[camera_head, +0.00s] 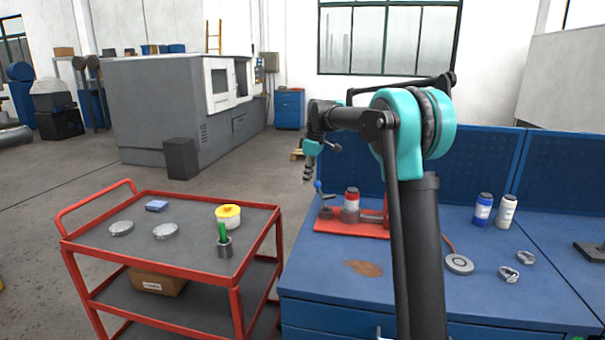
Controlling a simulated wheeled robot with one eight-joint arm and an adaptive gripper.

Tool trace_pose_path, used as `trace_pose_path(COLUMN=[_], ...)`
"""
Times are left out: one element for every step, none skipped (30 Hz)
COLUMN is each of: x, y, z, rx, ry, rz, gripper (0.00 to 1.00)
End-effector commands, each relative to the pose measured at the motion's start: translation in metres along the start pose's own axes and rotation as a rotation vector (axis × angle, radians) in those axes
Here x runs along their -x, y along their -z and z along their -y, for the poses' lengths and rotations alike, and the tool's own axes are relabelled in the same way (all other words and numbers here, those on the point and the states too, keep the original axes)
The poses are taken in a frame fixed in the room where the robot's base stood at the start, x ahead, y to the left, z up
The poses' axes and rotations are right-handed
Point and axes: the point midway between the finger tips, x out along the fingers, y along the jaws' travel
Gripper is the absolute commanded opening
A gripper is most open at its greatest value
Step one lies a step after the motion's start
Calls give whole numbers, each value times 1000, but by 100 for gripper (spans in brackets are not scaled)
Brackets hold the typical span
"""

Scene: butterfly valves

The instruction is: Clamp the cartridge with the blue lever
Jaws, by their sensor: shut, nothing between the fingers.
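A red clamp fixture (345,229) lies on the blue workbench. A cartridge (351,200) with a red top and a white band stands upright in it. A lever with a blue knob (318,186) rises at the fixture's left end, tilted. My gripper (308,181) hangs with its fingers down, just left of the blue knob and near its height in the picture. It is shut and empty. I cannot tell whether it touches the knob. My arm hides part of the fixture's right end.
Blue and white bottles (506,211) stand at the bench's right. A brown stain (363,268) marks the bench front.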

Motion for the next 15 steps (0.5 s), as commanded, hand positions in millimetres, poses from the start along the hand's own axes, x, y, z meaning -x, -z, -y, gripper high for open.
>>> trace_pose_path(x=[1,2,3,4,4,4,4,5,5,5,5,5,5,5,5], y=[-4,-6,-9,-10,-11,-12,-13,-13,-14,-14,-14,-13,-13,-13,-13], z=[0,0,0,0,0,0,0,0,0,0,0,0,0,0,0], rx=[-1,-1,0,0,0,0,0,0,1,1,1,1,1,1,1], ry=[0,0,0,0,0,0,0,0,0,0,0,0,0,0,0], rz=[0,0,0,0,0,0,0,0,0,0,0,0,0,0,0], gripper=[0,0,0,0,0,0,0,0,0,0,0,0,0,0,0])
